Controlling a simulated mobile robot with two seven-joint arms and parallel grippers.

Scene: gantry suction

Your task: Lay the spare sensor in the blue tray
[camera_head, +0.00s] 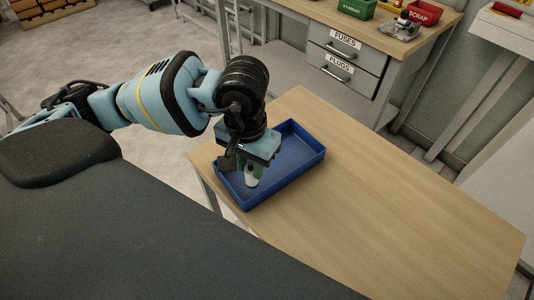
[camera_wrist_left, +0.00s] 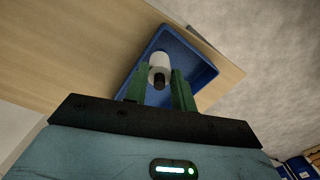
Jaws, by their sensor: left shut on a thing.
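The blue tray (camera_head: 308,160) sits on the wooden table near its left end. My left gripper (camera_head: 249,174) is over the near left part of the tray, pointing down. Its green fingers are shut on the spare sensor (camera_head: 252,177), a small white cylinder. In the left wrist view the sensor (camera_wrist_left: 159,66) shows a white body and a black end, between the fingers (camera_wrist_left: 158,88), with the tray (camera_wrist_left: 201,72) behind it. I cannot tell whether the sensor touches the tray floor. My right gripper is not in view.
The wooden table (camera_head: 390,200) is bare right of the tray. Beyond it stands a workbench with drawers marked FUSES (camera_head: 343,40) and PLUGS (camera_head: 340,68). A green bin (camera_head: 356,8) and a red SCRAP bin (camera_head: 418,14) are on it.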

